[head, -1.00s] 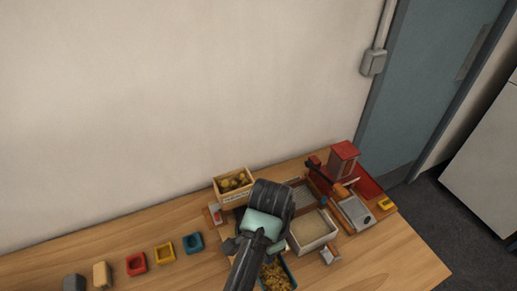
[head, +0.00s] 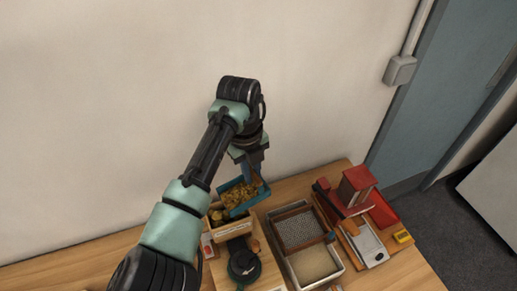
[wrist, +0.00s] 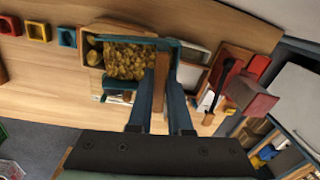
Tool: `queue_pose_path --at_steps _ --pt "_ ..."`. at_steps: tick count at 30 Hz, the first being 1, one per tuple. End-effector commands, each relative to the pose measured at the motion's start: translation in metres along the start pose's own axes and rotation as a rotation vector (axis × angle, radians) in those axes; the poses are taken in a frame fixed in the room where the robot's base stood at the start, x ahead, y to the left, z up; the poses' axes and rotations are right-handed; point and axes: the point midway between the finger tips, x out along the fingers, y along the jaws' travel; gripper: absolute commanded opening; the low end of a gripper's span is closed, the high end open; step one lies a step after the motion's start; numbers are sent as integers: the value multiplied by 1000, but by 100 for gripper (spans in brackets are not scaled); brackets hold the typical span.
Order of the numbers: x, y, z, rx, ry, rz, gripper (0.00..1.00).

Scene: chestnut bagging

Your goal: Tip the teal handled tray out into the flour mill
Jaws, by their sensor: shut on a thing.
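The teal tray (head: 248,206) is full of yellow-brown pieces and hangs about level above the table, over the wooden crate. My gripper (head: 252,172) is shut on its wooden handle (wrist: 160,95). In the wrist view the teal tray rim (wrist: 172,43) and its load show beyond my fingers. A dark round device with a wooden knob (head: 243,264) stands on a board in front of the crate. A red tower device with a lever (head: 357,184) stands at the right. I cannot tell for certain which one is the flour mill.
A wooden crate (head: 232,228) lies below the tray, partly hidden by it. Sieve trays (head: 318,264) fill the middle right. A metal plate (head: 371,246) is farther right. Coloured square cups (wrist: 37,30) stand along the table. The wall is close behind.

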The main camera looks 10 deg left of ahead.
Motion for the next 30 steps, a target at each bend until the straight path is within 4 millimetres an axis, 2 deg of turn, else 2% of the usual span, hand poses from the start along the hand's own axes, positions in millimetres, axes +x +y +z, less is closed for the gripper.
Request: queue_pose_path --at_steps 5,11,17,30 --pt "2 5 0 -3 2 -39 0" --pt "7 21 1 -9 0 -203 0" --pt "-8 37 1 -9 -2 -383 0" --pt "-14 64 0 -3 -3 -658 0"
